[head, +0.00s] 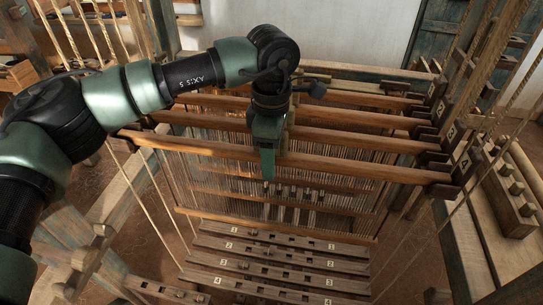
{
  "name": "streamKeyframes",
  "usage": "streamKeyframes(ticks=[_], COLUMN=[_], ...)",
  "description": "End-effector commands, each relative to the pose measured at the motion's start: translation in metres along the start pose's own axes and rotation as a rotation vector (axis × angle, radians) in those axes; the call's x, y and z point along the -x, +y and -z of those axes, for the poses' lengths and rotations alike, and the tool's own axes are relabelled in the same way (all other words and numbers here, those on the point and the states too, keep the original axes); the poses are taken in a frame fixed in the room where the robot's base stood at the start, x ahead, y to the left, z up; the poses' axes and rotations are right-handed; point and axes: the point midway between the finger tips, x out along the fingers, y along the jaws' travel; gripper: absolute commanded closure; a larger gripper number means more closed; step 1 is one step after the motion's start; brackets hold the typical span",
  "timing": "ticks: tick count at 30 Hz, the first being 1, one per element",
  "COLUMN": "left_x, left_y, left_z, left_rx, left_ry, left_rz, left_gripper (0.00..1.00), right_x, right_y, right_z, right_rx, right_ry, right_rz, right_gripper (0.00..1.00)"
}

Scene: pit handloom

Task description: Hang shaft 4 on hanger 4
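The frontmost long wooden bar, which I take as shaft 4 (350,168), runs across the loom with heddle cords below it. Its right end lies by the dark bracket marked 4, hanger 4 (466,164); I cannot tell whether it rests in it. Its left end lies at the left, just right of my forearm. My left gripper (268,172) points down at the middle of this bar, its green finger overlapping the bar in the picture. I see it edge-on, so its opening and any grip are hidden. My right gripper is not in view.
Several parallel shaft bars (330,140) lie behind, with brackets marked 2 and 3 (451,133) at right. Below are numbered slats (285,254). Slanting cords (150,185) hang at the left and right. A pegged wooden beam (507,190) stands at right.

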Motion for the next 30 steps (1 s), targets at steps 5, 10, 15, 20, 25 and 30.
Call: streamKeyframes(ticks=[5,10,15,20,25,30], left_x=[-0.001,0.015,0.045,0.068,0.077,0.081], left_y=[0.0,0.001,0.001,0.001,0.0,0.0], left_z=[0.0,0.0,-0.001,0.0,0.0,0.0], left_rx=[0.0,0.001,0.001,0.001,0.0,0.0], left_ry=[0.001,0.0,0.0,0.0,0.0,0.0], left_rz=[0.001,-0.003,-0.004,-0.002,0.0,0.0], left_gripper=[0.48,0.48,0.48,0.48,0.48,0.48], right_x=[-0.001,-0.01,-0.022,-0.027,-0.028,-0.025], right_y=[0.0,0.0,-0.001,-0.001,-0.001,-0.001], right_z=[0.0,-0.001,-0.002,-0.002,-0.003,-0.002], right_rx=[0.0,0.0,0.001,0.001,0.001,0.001], right_ry=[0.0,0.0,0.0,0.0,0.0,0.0], right_rz=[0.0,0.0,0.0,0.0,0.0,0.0], right_gripper=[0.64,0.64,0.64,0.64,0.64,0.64])
